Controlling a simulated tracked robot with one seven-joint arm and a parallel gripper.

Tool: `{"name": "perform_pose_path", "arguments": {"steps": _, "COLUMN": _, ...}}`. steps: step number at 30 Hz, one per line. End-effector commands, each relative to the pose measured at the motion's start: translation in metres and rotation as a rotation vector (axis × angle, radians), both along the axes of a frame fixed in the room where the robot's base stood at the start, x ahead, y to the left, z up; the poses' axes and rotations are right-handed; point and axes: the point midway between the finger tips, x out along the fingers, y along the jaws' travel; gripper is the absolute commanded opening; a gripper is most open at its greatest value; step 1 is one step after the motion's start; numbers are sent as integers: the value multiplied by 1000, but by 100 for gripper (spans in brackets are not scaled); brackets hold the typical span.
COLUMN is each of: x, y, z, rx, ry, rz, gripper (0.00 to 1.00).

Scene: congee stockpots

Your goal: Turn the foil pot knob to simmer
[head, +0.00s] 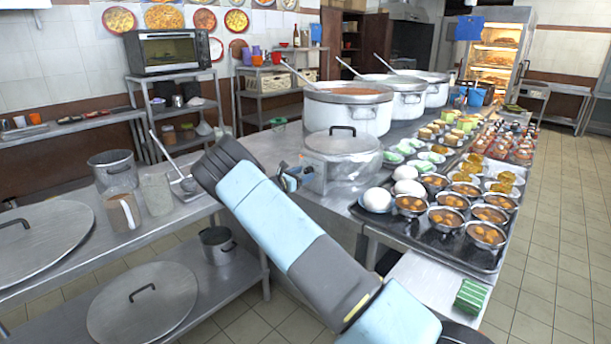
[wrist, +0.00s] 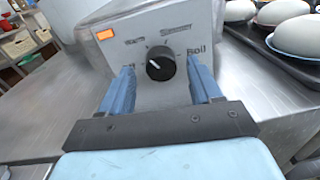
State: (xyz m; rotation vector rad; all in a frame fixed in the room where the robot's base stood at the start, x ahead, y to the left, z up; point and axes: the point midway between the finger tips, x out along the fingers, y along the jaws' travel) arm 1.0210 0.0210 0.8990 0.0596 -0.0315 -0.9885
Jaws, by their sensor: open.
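The black round knob (wrist: 160,63) sits on the front of a pale grey control panel (wrist: 180,92). In the head view the silver lidded pot (head: 342,160) stands just beyond my gripper (head: 291,180); my arm hides part of this area.
An orange light (wrist: 105,34) is at the panel's upper left. Large stockpots (head: 345,119) with ladles stand behind. A lower table (head: 60,270) with lids is at left.

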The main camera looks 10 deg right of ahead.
Motion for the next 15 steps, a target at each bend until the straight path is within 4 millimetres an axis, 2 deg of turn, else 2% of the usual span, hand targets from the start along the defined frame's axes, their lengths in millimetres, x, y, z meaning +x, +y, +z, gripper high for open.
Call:
{"name": "perform_pose_path", "arguments": {"steps": 10, "x": 2, "y": -3, "z": 0, "rx": 0, "ry": 0, "rz": 0, "gripper": 64}}
{"name": "perform_pose_path", "arguments": {"steps": 15, "x": 2, "y": -3, "z": 0, "rx": 0, "ry": 0, "rz": 0, "gripper": 48}}
